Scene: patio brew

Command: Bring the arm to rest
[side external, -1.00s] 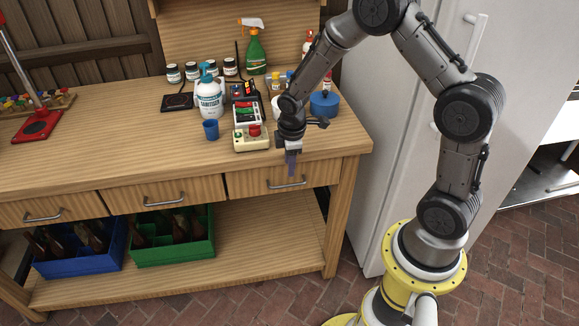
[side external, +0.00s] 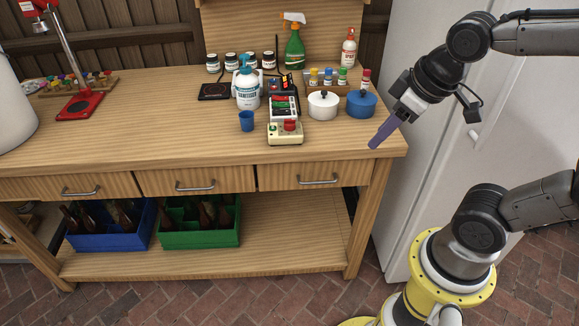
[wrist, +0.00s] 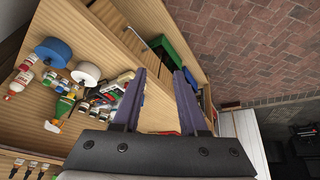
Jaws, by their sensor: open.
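My gripper (side external: 383,134) is at the right end of the wooden workbench (side external: 200,160) in the side external view, in the air near the front right corner. Its purple fingers point down and to the left. In the wrist view my gripper (wrist: 163,80) shows two purple fingers spread apart with nothing held between them. From the side only one finger outline is clear. My arm is folded back to the right, in front of the white fridge (side external: 425,130).
A blue pot (side external: 361,104), a white pot (side external: 323,106), a control box (side external: 285,133), a sanitiser bottle (side external: 247,90) and a blue cup (side external: 246,121) stand on the bench. Blue (side external: 110,240) and green (side external: 200,236) bottle crates sit on the lower shelf. The bench's front left is clear.

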